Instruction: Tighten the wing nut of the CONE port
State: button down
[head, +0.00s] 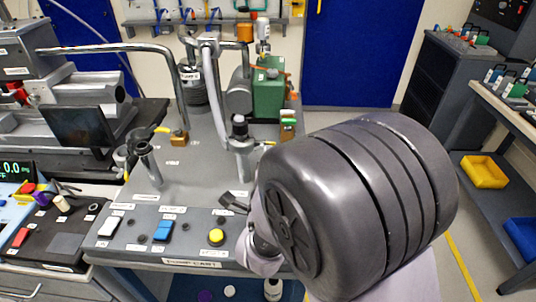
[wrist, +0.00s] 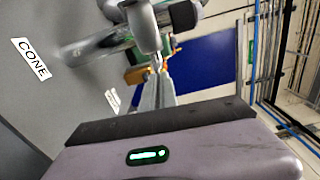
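The CONE label (wrist: 31,58) lies on the grey deck at the left of the wrist view. Beside it a shiny metal pipe stub (wrist: 95,45) stands out from the deck, with a grey clamp-like piece (wrist: 145,28) across it. I cannot make out the wing nut clearly. In the head view, a metal post with a dark top (head: 240,140) stands beyond my gripper; its label is too small to read, so I cannot confirm it is the CONE port. My gripper (head: 234,202) shows dark tips in front of that post, apart from it. Its finger opening is unclear.
My large dark arm link covers the cart's right side in the head view. The cart's front panel carries a blue switch (head: 163,231) and a yellow button (head: 216,237). Another angled port (head: 148,165) stands to the left. A green pump (head: 268,92) stands behind.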

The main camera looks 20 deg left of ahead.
jog(key=m, duration=0.3)
jog(key=f+m, duration=0.1)
jog(key=m, duration=0.1)
jog(key=shift+a+m, duration=0.15)
jog(key=shift+m, duration=0.55)
jog(key=c, duration=1.9)
grip_release()
jog(key=shift+s, duration=0.1)
